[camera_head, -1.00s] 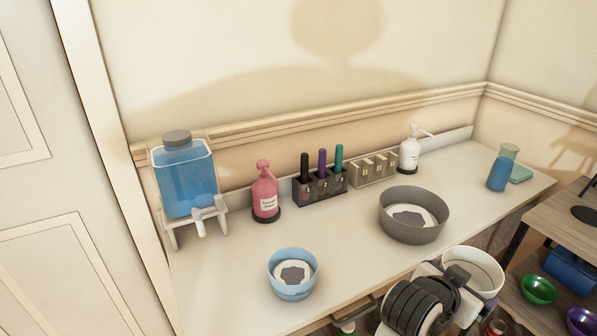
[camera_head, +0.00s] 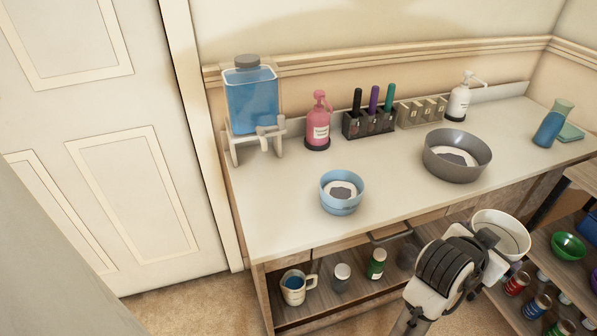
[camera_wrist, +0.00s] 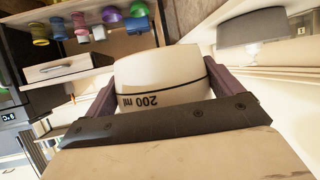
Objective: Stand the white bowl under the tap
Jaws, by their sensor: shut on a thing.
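The white bowl (camera_head: 512,232) hangs off the counter's front edge at the lower right of the head view, held in my gripper (camera_head: 488,240). In the wrist view the white bowl (camera_wrist: 155,72) shows a dark line and an upside-down "200 ml" mark. The fingers of my gripper (camera_wrist: 163,84) are shut on it, one on each side. The tap (camera_head: 264,138) is on the front of a tank of blue liquid (camera_head: 252,100), which stands on a white stand at the counter's left end. The counter just in front of the tap is bare.
A blue bowl (camera_head: 341,201) stands on the counter (camera_head: 280,215) right of and nearer than the tap. A pink pump bottle (camera_head: 318,128) stands right of the tank. A large grey bowl (camera_head: 440,165) stands farther right. Open shelves with bottles lie below.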

